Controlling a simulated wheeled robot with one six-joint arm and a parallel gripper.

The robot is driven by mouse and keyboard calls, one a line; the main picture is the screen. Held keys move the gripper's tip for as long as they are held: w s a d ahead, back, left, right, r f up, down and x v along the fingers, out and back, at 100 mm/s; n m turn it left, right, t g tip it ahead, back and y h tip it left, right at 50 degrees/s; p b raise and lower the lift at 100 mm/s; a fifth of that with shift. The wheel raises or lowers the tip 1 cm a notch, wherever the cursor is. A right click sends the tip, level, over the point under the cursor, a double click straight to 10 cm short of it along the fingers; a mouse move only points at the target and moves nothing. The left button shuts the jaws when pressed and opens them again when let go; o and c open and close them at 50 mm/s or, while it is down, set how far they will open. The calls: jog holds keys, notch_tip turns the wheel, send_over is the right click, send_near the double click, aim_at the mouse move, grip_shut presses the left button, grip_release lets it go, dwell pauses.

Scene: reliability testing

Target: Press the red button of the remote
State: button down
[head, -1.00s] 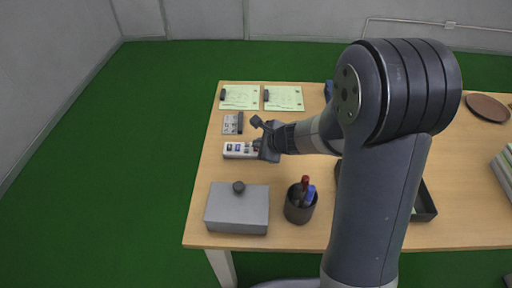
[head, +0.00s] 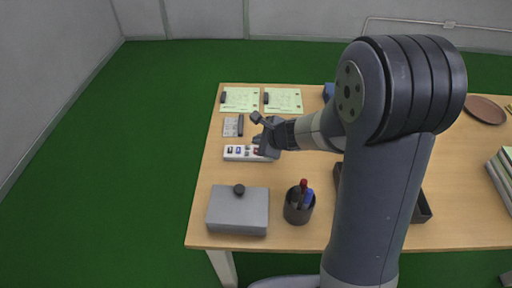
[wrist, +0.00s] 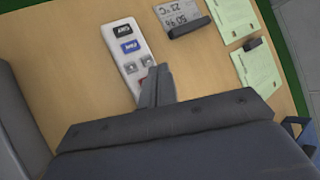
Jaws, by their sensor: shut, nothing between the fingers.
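The white remote (head: 234,153) lies on the table. In the wrist view the remote (wrist: 136,52) shows black, blue and two grey buttons.
A grey display panel (head: 230,127) and two green clipboard sheets (head: 239,98) lie beyond the remote. A grey box (head: 238,213) with a black knob and a dark pen cup (head: 297,213) stand nearer. A brown plate (head: 485,109) is far right. Bare table surrounds the remote.

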notch_tip(320, 180, up, 4)
jog(key=shift+f+p, duration=0.2)
jog(key=shift+p, duration=1)
jog(key=shift+f, duration=0.1)
jog(key=shift+s, duration=0.1)
